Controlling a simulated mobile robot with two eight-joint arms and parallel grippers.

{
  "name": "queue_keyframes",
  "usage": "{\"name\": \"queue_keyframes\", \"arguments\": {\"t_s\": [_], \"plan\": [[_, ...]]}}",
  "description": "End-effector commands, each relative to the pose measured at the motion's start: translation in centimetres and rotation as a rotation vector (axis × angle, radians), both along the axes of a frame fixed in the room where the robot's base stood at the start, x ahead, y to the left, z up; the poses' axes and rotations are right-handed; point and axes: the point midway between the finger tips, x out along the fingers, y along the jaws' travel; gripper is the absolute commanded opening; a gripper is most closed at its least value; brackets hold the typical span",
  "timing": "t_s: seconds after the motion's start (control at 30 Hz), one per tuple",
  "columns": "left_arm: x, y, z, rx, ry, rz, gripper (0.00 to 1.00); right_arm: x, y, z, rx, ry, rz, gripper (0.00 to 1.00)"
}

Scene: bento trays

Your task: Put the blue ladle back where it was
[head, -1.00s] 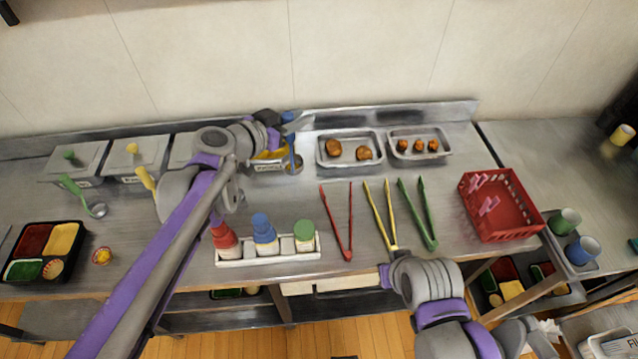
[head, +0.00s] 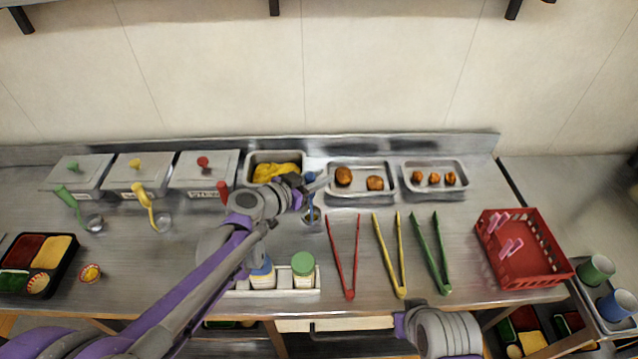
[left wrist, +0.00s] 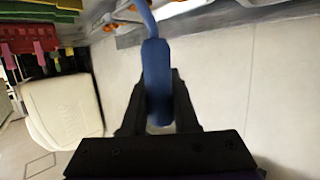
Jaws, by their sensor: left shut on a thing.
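My left gripper (head: 314,182) is shut on the handle of the blue ladle (head: 312,200). The ladle hangs with its bowl low, over or on the counter just right of the open steel container (head: 247,172) of yellow food. Whether the bowl touches the counter I cannot tell. In the left wrist view the blue handle (left wrist: 157,75) sits between the two dark fingers. A green ladle (head: 70,200), a yellow ladle (head: 146,205) and a red-handled one (head: 222,190) are in front of the lidded containers. My right gripper is out of view.
Lidded containers (head: 205,170) stand at the back left. Two food trays (head: 362,194) are right of the ladle. Red tongs (head: 350,270), yellow tongs and green tongs lie in front. A bottle rack (head: 275,292) is partly behind my left arm. A red basket (head: 535,265) stands right.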

Motion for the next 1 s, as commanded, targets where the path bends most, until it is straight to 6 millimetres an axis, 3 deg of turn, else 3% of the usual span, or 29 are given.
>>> {"name": "queue_keyframes", "arguments": {"t_s": [0.1, 0.47, 0.5, 0.63, 1.0], "plan": [[0.0, 0.0, -1.7, -0.001, 0.001, 0.0, 0.0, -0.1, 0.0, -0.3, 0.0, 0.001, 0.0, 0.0], [0.0, 0.0, -2.1, 0.0, 0.0, 0.0, 0.0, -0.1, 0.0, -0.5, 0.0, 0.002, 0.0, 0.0], [0.0, 0.0, -2.0, 0.0, 0.0, 0.0, 0.34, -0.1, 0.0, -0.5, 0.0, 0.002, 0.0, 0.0], [0.0, 0.0, -2.0, 0.0, 0.0, 0.0, 0.57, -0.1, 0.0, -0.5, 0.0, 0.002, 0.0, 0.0], [0.0, 0.1, -1.5, 0.0, 0.0, 0.001, 0.58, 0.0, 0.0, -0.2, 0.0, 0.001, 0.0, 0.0]]}}
